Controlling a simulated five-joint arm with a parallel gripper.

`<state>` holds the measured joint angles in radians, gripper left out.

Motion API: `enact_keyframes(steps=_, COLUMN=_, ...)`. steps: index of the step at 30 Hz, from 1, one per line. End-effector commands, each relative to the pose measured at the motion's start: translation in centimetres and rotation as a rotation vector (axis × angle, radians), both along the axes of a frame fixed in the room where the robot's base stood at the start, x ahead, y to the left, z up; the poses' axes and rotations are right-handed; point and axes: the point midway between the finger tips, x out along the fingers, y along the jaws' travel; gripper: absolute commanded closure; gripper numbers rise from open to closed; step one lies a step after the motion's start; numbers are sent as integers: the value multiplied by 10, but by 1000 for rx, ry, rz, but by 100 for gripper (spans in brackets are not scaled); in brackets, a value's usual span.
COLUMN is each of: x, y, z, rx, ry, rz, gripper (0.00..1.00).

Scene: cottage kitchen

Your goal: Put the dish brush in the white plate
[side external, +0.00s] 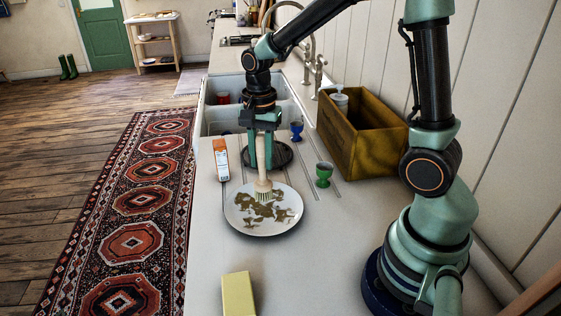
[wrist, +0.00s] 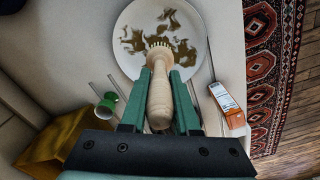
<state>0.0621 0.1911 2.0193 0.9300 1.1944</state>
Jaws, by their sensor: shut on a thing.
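My gripper (side external: 262,153) is shut on the wooden handle of the dish brush (side external: 263,180). The brush hangs roughly upright with its bristles down, over or at the far part of the white plate (side external: 247,225). The plate lies on the counter and has brown smears on it. In the wrist view the handle of the brush (wrist: 160,98) lies between the green fingers of my gripper (wrist: 160,85), and its head overlaps the near part of the plate (wrist: 125,55). I cannot tell whether the bristles touch the plate.
An orange and white carton (side external: 221,160) stands left of my gripper. A green egg cup (side external: 324,175) and a blue one (side external: 297,131) stand to the right. A dark round dish (side external: 283,155) lies behind the brush. A wooden crate (side external: 375,150) is by the wall; a yellow block (side external: 238,294) is in front.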

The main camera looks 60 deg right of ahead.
Motion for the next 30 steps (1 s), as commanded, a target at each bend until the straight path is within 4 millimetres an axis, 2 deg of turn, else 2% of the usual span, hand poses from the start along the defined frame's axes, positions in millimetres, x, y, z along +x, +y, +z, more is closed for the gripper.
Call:
enact_keyframes(steps=6, x=-1, y=0, z=-31, rx=0, ry=5, rz=0, gripper=100)
enact_keyframes(steps=9, x=-1, y=0, z=-40, rx=0, ry=3, rz=0, gripper=100)
enact_keyframes(steps=22, x=0, y=0, z=-44, rx=0, ry=1, rz=0, gripper=100)
enact_keyframes(steps=23, x=0, y=0, z=-44, rx=0, ry=1, rz=0, gripper=63)
enact_keyframes(steps=24, x=0, y=0, z=-44, rx=0, ry=1, rz=0, gripper=48)
enact_keyframes(steps=25, x=0, y=0, z=-44, rx=0, ry=1, rz=0, gripper=41)
enact_keyframes(steps=30, x=0, y=0, z=-44, rx=0, ry=1, rz=0, gripper=41)
